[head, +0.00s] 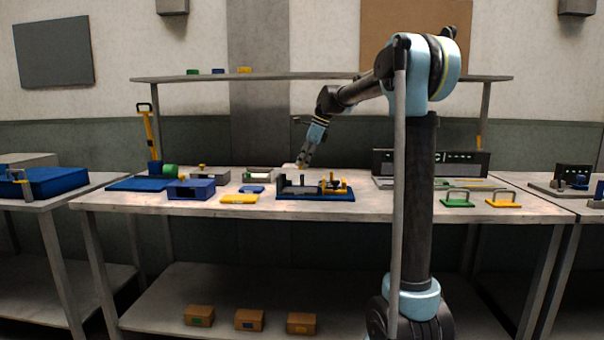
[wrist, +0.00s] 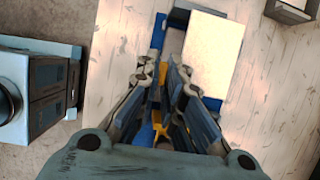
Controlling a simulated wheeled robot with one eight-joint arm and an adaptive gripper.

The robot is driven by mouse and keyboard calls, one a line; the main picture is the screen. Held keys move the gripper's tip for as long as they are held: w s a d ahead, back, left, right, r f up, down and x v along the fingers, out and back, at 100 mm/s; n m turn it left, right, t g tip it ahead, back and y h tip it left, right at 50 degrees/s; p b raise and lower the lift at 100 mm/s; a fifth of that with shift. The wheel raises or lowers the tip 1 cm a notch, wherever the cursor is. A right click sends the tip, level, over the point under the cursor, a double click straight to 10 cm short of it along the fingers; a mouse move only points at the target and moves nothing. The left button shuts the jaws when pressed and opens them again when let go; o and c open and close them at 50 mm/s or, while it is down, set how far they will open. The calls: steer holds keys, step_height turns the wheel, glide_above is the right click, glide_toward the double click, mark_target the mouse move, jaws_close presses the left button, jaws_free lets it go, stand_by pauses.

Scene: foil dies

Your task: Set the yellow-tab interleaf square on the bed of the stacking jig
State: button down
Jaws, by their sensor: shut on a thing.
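My gripper (head: 303,163) is above the back of the workbench, pointing down, behind and above the stacking jig. The jig has a blue base (head: 300,197) with dark blocks and yellow parts on top. In the wrist view my gripper (wrist: 166,78) is shut, with something yellow between its fingers. A pale flat sheet, the interleaf (wrist: 212,50), extends from near the fingertips and covers part of the blue and grey things below. It shows in the head view only as a small pale patch (head: 289,166). The fingers hide the tab's grip and much of the jig.
A blue box (head: 190,190) and a yellow plate (head: 239,199) lie left of the jig. A long grey unit with green lights (head: 450,163) stands at the back right. Green (head: 457,203) and yellow (head: 503,205) handled plates are at the front right.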

steer(key=shift+f, duration=1.7)
steer(key=shift+f, duration=0.15)
steer(key=c, duration=1.7)
jaws_free()
